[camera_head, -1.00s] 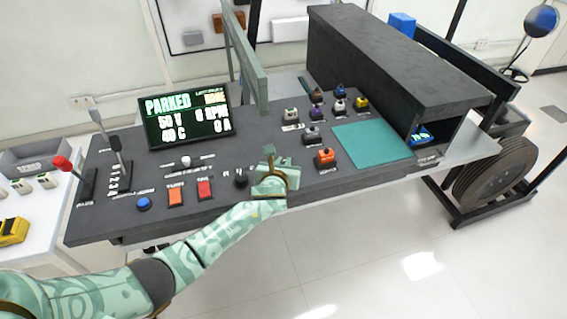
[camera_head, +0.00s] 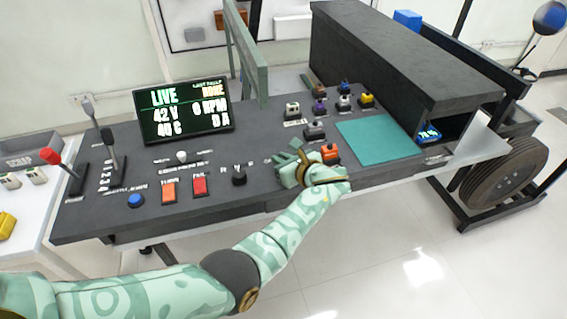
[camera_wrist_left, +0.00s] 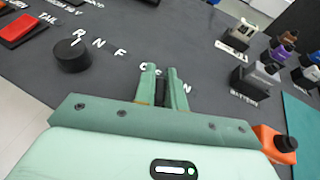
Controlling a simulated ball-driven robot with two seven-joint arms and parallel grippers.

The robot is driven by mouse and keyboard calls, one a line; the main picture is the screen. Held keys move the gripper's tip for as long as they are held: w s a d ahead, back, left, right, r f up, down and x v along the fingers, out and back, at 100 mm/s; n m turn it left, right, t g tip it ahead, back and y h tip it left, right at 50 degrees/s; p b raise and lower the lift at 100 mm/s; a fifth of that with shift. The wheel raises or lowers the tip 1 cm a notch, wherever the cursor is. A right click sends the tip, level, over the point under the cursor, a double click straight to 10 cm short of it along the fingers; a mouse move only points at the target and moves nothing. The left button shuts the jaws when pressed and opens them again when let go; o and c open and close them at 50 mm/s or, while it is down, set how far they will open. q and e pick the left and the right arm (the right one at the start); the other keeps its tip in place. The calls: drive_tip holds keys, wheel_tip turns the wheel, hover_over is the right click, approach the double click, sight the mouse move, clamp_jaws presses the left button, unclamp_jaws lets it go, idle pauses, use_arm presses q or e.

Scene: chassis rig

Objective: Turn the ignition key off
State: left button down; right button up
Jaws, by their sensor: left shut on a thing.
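My left gripper (camera_head: 288,163) is down at the console (camera_head: 95,212), right of the black selector knob (camera_head: 239,176). In the left wrist view its fingers (camera_wrist_left: 162,75) are close together, shut on the ignition key. The key is hidden between the fingers, so its angle cannot be told. White lettering on the panel shows on both sides of the fingers, partly covered. The display (camera_head: 182,110) reads LIVE, 42 V and 0 RPM. My right gripper is not in view.
The black knob (camera_wrist_left: 73,56) with the letters R, N, F stands left of the fingers in the wrist view. An orange component (camera_head: 330,154) sits close beside my gripper. Several small blocks and a teal mat (camera_head: 375,139) lie further right. Red and orange switches are at left.

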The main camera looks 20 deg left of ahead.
use_arm(q)
drive_tip(key=shift+f+n+g+y+b, duration=0.25)
drive_tip(key=shift+n+g+y+b, duration=0.25)
drive_tip(key=shift+n+g+b, duration=0.45)
drive_tip(key=shift+r+g, duration=0.1)
drive_tip(key=shift+g, duration=0.15)
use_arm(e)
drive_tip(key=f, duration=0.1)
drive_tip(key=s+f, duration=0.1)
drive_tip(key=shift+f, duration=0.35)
use_arm(q)
drive_tip(key=c, duration=1.5)
unclamp_jaws()
drive_tip(key=shift+r, duration=0.1)
drive_tip(key=shift+o, duration=0.2)
